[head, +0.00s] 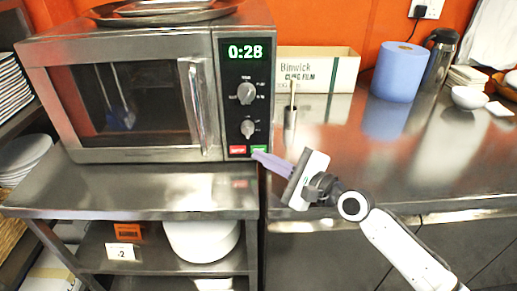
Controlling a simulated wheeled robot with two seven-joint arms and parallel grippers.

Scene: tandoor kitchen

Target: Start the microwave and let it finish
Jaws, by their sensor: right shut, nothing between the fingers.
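The steel microwave (135,95) stands on a metal shelf at the left, its door shut. Its green display (246,52) reads 0:28. Below it are two knobs, then a red button (238,150) and a green button (259,149) at the bottom of the panel. My right gripper (256,155) is shut and empty. Its purple fingertips are at the lower edge of the green button; I cannot tell whether they touch it. My left gripper is not in view.
A cling film box (318,70), a blue paper roll (398,71) and a flask (438,58) stand on the steel counter (420,150). A metal tray (160,12) lies on the microwave. Plates are stacked at the far left. The counter's front is clear.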

